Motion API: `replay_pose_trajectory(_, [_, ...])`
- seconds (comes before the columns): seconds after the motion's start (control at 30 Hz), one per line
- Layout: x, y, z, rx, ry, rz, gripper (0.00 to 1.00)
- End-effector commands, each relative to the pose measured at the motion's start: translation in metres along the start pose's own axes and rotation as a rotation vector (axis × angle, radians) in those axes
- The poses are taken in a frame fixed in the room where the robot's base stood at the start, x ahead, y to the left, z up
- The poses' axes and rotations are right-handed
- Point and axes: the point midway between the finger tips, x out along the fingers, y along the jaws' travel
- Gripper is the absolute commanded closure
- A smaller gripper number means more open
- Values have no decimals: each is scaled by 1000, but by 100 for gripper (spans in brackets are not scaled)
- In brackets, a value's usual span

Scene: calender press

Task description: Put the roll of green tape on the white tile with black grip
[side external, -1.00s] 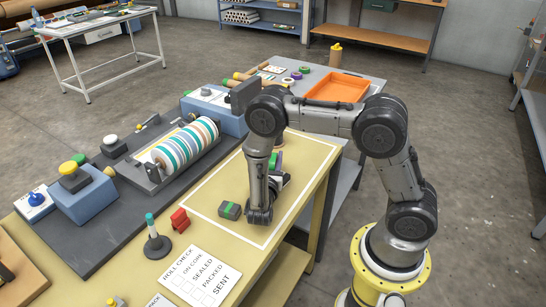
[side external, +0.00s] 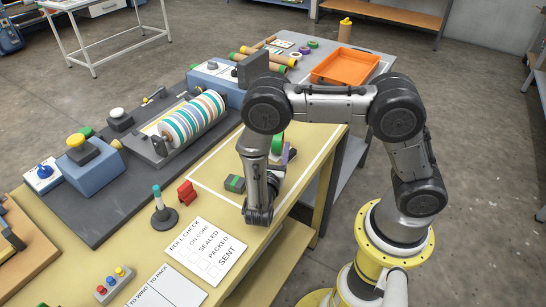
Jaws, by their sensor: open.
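A roll of green tape (side external: 277,144) shows partly behind my forearm, near the back of the white-outlined area on the yellow bench; the arm hides part of it. My gripper (side external: 275,182) is at the lower end of the arm, low over that area, mostly hidden behind my wrist. It is open, in front of the green roll in the picture; I cannot tell how far apart they are. I cannot pick out the white tile with black grip for certain; it may be hidden by my arm.
A dark grey block with green (side external: 235,184) lies left of my wrist. A red piece (side external: 187,192), a post (side external: 163,210) and a white check card (side external: 205,250) are nearby. The press with its striped roller (side external: 193,120) stands left. An orange tray (side external: 345,66) is behind.

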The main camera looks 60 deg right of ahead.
Motion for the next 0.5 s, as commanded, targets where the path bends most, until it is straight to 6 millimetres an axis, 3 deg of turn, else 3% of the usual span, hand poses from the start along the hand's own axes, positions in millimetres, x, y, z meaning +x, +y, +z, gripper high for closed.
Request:
replay_pose_trajectory(0.1, [-20, 1, 0, 0, 0, 5, 36])
replay_pose_trajectory(0.33, [-37, 0, 1, 5, 3, -6, 36])
replay_pose_trajectory(0.5, [-31, -13, 29, 112, 66, -141, 36])
